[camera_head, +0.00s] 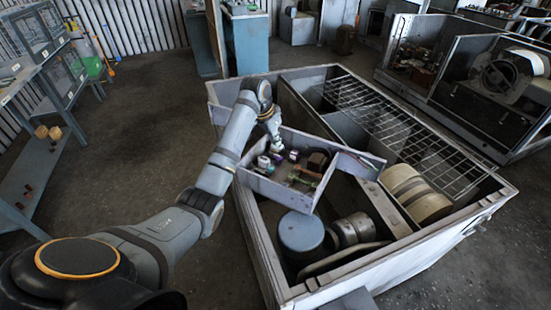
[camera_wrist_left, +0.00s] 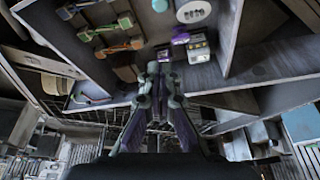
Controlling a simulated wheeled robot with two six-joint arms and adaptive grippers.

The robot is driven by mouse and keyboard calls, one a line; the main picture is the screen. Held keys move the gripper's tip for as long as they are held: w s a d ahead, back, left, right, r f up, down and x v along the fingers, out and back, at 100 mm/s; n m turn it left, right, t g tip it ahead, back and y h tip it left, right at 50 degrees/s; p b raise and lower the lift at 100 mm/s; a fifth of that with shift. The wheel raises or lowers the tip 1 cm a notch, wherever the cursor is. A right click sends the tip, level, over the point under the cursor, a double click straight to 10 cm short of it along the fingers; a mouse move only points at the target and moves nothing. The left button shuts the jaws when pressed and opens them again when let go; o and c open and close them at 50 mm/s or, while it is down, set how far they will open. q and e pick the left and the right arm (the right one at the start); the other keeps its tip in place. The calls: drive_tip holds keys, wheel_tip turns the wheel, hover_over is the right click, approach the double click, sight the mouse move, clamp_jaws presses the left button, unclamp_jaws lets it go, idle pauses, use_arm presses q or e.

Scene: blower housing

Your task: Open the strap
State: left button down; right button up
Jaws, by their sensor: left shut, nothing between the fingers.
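My left gripper (camera_head: 275,146) reaches over the left wall of a large open grey housing (camera_head: 256,228), at the corner of a smaller grey compartment tray (camera_head: 278,190). In the left wrist view the fingers (camera_wrist_left: 160,68) are together with nothing between them, close to the tray's wall (camera_wrist_left: 205,88). I cannot make out for certain which thing is the strap. Small purple and white parts (camera_head: 270,161) lie in the tray near the gripper; they also show in the left wrist view (camera_wrist_left: 196,46). My right gripper is not in view.
The housing also holds a blue-topped drum (camera_head: 301,232), cream rollers (camera_head: 416,192) and a wire grid (camera_head: 400,122). A second open housing (camera_head: 480,85) stands at the right. A shelf rack (camera_head: 45,85) stands at the left. The floor between is clear.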

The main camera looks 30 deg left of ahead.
use_arm(q)
drive_tip(key=p+x, duration=0.1)
drive_tip(key=x, duration=0.9)
drive_tip(key=shift+w+f+p, duration=0.25)
drive_tip(key=shift+f+p, duration=0.1)
drive_tip(key=s+p, duration=0.1)
drive_tip(key=s+a+p, duration=0.1)
drive_tip(key=s, duration=0.1)
drive_tip(key=shift+r, duration=0.15)
drive_tip(key=shift+s+a, duration=0.1)
drive_tip(key=shift+s, duration=0.4)
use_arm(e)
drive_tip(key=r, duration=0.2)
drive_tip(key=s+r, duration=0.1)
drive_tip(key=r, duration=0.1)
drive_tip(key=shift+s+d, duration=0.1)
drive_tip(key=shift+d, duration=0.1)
use_arm(q)
drive_tip(key=shift+w, duration=0.15)
